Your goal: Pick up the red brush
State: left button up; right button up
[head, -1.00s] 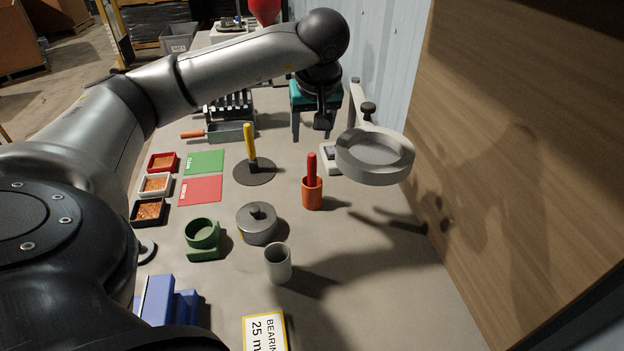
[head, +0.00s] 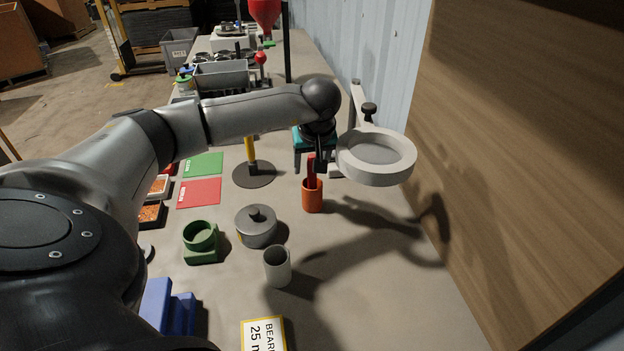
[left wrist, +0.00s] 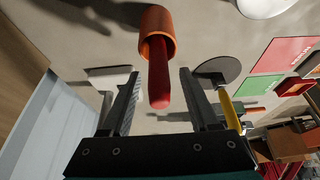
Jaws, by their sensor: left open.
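The red brush (head: 310,172) stands upright in an orange cup (head: 312,198) on the bench, below the ring-shaped magnifier. It also shows in the left wrist view (left wrist: 158,80), its handle coming out of the orange cup (left wrist: 156,28). My left gripper (head: 318,158) is just above and around the top of the handle in the head view. In the left wrist view the left gripper (left wrist: 160,88) is open, with one finger on each side of the red handle and a gap on both sides. The brush's lower end is hidden inside the cup. My right gripper is not in view.
A ring magnifier (head: 340,160) on a stand is close to the right of the brush. A yellow rod on a dark disc (head: 254,180) stands to the left. A grey lidded pot (head: 257,232) and a grey cup (head: 278,270) are nearer. Bench right of them is clear.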

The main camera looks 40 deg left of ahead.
pick_arm(q)
jog(key=shift+c, duration=0.3)
grip_shut()
dwell(0.3)
